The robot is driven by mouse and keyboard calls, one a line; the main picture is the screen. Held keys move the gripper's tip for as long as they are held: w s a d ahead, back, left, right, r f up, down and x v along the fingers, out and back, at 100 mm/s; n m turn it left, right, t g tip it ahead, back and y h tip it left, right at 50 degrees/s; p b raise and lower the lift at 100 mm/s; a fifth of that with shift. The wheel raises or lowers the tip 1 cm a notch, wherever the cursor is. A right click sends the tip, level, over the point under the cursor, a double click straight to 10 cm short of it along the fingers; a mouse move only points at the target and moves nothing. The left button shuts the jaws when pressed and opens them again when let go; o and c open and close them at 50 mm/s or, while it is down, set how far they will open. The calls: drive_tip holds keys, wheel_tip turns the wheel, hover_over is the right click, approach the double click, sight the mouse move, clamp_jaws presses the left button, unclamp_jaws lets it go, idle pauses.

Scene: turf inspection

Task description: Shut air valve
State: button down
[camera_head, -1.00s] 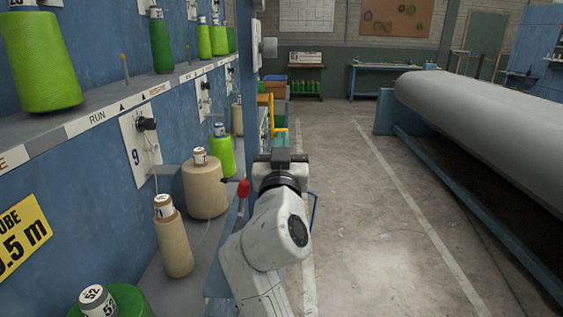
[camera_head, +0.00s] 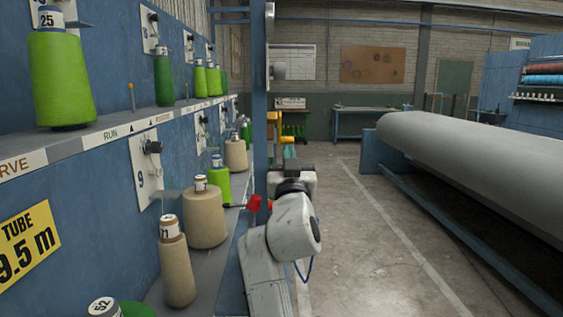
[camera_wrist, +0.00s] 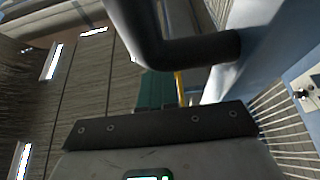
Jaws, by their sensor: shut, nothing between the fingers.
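A red knob or handle (camera_head: 254,202) on a thin dark rod stands out beside the yarn rack, just left of my wrist in the head view. It may be the air valve's handle; the valve body cannot be made out. My gripper (camera_head: 292,168) points away from the head camera, close to the right of the red piece, with a gap I cannot judge. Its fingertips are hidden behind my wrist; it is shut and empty. In the wrist view a dark bent bar (camera_wrist: 185,48) crosses near the blue post (camera_wrist: 250,50); contact cannot be told.
The rack's blue post (camera_head: 260,100) rises just beyond my gripper. Beige cones (camera_head: 205,220) and green cones (camera_head: 62,80) stand on the rack's shelves at left. A large grey roll (camera_head: 480,165) lies on a blue frame at right. The floor (camera_head: 370,240) between is clear.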

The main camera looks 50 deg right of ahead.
drive_tip(key=shift+w+d, duration=0.1)
drive_tip(key=shift+d, duration=0.05)
idle(0.5)
drive_tip(key=b+v, duration=0.3)
drive_tip(key=v, duration=0.8)
drive_tip(key=shift+r, duration=0.2)
